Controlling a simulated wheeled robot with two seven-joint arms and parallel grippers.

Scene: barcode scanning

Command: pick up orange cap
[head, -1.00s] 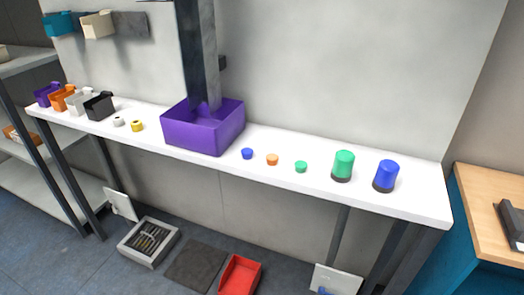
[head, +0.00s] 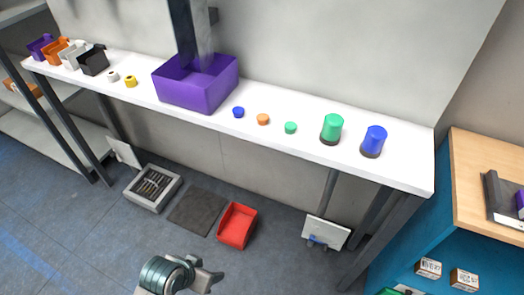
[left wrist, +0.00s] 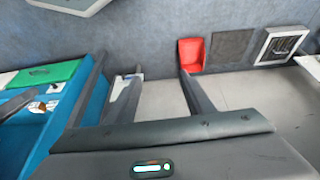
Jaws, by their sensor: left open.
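The orange cap (head: 263,119) is a small round piece standing on the white table (head: 300,158) in the head view, between a blue cap (head: 238,112) and a green cap (head: 291,127). My left gripper (head: 214,277) shows at the bottom of the head view, open, with nothing seen in it. It is well below the cap in the picture and apart from the table. The left wrist view faces the floor and table legs and does not show the cap. My right gripper is in neither view.
A purple bin (head: 196,92) stands left of the caps. Green (head: 331,128) and blue (head: 373,140) cylinders stand to their right. A red bin (head: 237,224) and a grey crate (head: 152,187) lie on the floor. A wood-topped cabinet (head: 485,190) is at the right.

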